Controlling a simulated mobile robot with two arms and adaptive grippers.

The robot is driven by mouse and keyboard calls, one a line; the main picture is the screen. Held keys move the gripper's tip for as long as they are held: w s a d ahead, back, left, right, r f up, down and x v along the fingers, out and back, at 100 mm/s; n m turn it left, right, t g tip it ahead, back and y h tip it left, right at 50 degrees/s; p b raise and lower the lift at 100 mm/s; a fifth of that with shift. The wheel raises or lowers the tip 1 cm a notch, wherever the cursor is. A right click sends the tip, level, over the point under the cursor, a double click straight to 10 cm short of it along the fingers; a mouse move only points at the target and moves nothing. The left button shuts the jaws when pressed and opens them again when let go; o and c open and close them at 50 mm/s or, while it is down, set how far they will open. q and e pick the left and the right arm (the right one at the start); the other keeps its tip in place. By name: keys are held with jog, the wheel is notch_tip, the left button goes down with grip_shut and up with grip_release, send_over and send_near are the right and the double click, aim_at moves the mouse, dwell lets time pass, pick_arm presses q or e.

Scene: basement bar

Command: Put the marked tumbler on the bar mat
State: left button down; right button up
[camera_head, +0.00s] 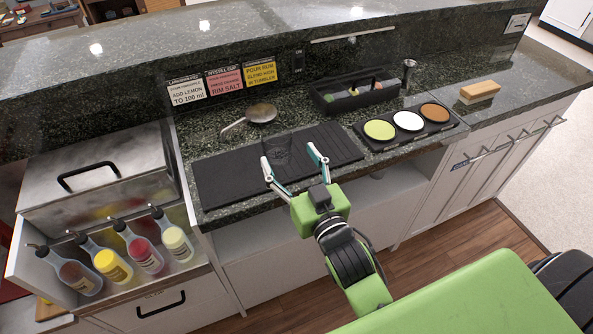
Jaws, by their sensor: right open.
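A clear glass tumbler (276,149) stands upright on the black ribbed bar mat (225,180), near the mat's middle. The glass is faint against the dark mat, and I cannot make out a mark on it. My right gripper (289,153) is open, with its fingertips close to the tumbler, one toward its left and one toward its right. I cannot tell whether either finger touches the glass. My left gripper is out of view.
A rimming tray (387,144) with three round wells is right of the mat. A black caddy (350,103) and a strainer (262,112) are behind it. Several bottles (145,256) stand in a rail at left. A sponge-like block (480,90) lies far right.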

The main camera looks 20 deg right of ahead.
jog(key=s, duration=0.3)
jog(key=shift+s, duration=0.15)
dwell(0.4)
